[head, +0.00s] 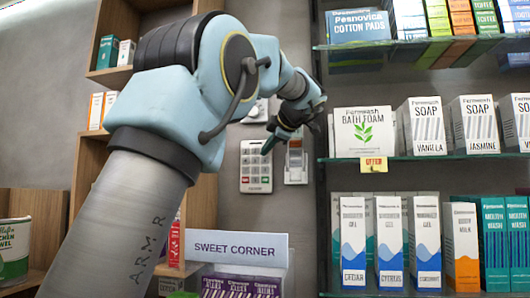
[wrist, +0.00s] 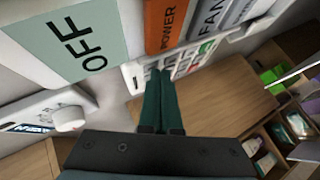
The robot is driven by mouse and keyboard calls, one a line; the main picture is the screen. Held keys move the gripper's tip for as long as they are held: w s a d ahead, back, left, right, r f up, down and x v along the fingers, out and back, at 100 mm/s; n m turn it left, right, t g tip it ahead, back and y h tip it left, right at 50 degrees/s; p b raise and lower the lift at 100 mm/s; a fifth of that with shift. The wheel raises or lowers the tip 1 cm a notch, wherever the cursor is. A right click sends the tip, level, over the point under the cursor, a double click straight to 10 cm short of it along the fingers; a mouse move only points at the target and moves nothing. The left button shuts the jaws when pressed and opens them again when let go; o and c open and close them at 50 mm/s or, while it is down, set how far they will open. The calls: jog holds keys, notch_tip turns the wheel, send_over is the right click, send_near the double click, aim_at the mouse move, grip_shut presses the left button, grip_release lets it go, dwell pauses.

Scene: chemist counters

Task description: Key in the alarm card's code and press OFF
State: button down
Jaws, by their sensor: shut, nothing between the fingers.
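The keypad (head: 256,172) is a white wall panel with rows of grey keys and coloured keys near its bottom. In the wrist view the keypad (wrist: 190,60) lies just beyond my fingertips, seen at a steep slant. My gripper (head: 266,150) is shut and empty, its dark green fingers pointing at the keypad's upper right part. In the wrist view the fingers (wrist: 160,72) are together and overlap the panel's edge; I cannot tell whether they touch it. The key markings are too small to read. I cannot make out an alarm card with a code.
In the wrist view, large labels reading OFF (wrist: 85,40), POWER (wrist: 166,24) and FAN (wrist: 208,20) are close by. A white device with a round knob (wrist: 68,118) is at left. A switch panel (head: 296,168) is right of the keypad. Stocked shelves (head: 420,158) stand further right.

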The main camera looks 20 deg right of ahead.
dwell(0.5)
jog(key=shift+s+a+b, duration=0.35)
jog(key=shift+s+b, duration=0.25)
jog(key=shift+b, duration=0.4)
jog(key=s+a+b, duration=0.1)
jog(key=s+b, duration=0.1)
jog(key=s+a+b, duration=0.1)
jog(key=s+b, duration=0.1)
jog(key=b, duration=0.1)
jog(key=shift+s+a, duration=0.2)
dwell(2.1)
